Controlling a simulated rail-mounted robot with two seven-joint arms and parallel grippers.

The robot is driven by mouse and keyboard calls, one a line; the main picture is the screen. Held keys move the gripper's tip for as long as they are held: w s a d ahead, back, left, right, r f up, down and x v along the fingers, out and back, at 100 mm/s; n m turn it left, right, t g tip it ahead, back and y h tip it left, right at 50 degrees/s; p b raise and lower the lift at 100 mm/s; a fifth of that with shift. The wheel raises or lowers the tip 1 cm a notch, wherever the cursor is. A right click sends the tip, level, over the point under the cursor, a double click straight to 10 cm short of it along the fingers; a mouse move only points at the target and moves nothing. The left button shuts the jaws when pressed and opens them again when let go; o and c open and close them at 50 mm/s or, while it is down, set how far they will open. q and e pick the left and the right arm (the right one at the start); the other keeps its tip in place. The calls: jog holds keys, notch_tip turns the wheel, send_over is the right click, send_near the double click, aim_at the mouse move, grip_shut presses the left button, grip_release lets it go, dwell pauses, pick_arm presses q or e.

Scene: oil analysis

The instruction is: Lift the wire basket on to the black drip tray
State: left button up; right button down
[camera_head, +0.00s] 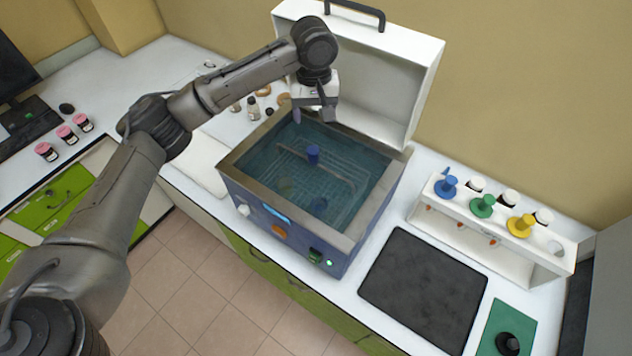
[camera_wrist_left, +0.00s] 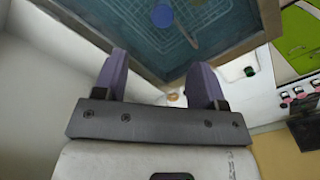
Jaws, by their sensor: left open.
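The wire basket (camera_head: 342,197) sits in the liquid of the blue bath (camera_head: 240,205). A bar handle with a blue knob (camera_head: 313,153) spans it. The basket (camera_wrist_left: 135,18) and blue knob (camera_wrist_left: 162,15) also show at the top of the left wrist view. The black drip tray (camera_head: 425,285) lies flat and empty on the counter, right of the bath. My left gripper (camera_head: 312,113) is open and empty over the bath's far rim, apart from the knob. Its two purple fingers (camera_wrist_left: 160,65) show spread in the wrist view. My right gripper is not seen.
The bath's white lid (camera_head: 385,80) stands open behind it. A white rack (camera_head: 475,240) with blue, green and yellow funnel-like pieces stands behind the tray. A green mat (camera_head: 495,322) with a black knob-like object lies right of the tray. Small bottles (camera_head: 253,107) stand beyond the bath.

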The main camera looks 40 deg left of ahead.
aim_at(313, 149)
pick_arm(q)
jog(key=shift+n, duration=0.7)
notch_tip(313, 149, down, 14)
jog(key=shift+s+a+r+p, duration=0.1)
jog(key=shift+s+p, duration=0.05)
jog(key=shift+p, duration=0.55)
jog(key=shift+r, duration=0.1)
grip_shut()
